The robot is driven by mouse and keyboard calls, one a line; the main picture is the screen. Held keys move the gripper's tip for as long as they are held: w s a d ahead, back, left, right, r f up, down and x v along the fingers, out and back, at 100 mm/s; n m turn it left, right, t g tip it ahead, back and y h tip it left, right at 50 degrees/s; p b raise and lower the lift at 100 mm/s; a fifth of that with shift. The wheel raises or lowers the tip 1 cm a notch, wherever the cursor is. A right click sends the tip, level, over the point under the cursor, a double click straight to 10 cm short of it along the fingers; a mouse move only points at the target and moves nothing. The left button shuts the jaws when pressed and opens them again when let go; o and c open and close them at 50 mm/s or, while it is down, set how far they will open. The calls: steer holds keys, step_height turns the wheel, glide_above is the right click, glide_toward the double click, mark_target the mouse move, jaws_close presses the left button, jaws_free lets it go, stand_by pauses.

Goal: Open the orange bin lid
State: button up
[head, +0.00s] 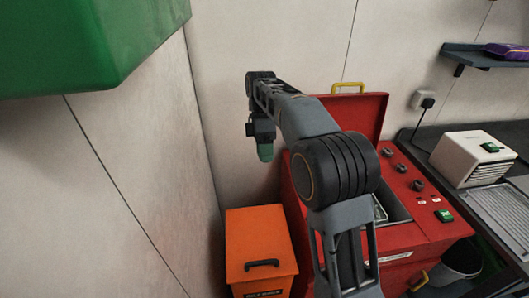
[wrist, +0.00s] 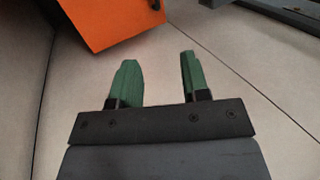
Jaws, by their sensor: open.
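The orange bin (head: 259,237) stands on the floor at the lower middle of the head view. Its flat lid is shut, with a dark handle (head: 262,264) near the front edge. My gripper (head: 264,152) is raised above and behind the bin in the head view, close to the wall, with green fingertips pointing down. In the wrist view my gripper (wrist: 156,80) is open and empty, its two green fingers apart. A corner of the orange bin (wrist: 100,22) shows at the top left there, clear of the fingers.
A red cabinet (head: 408,212) with knobs and a raised lid (head: 357,112) stands right of the bin. A green box-like object (head: 80,45) hangs at upper left. A white device (head: 469,160) sits on the dark bench at right. Bare walls lie behind and left of the bin.

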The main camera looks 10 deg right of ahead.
stand_by(0.3)
step_height(320, 180, down, 6)
steer(key=d+m+t, duration=0.1)
steer(key=m+t, duration=0.2)
steer(key=m, duration=0.6)
steer(key=s+d+m+t, duration=0.3)
steer(key=s+m, duration=0.1)
steer(key=s, duration=0.5)
steer(key=s+d+m+t, duration=0.3)
steer(key=s+m, duration=0.1)
steer(key=s, duration=0.5)
steer(key=shift+r+m+t, duration=0.3)
steer(key=shift+r, duration=0.1)
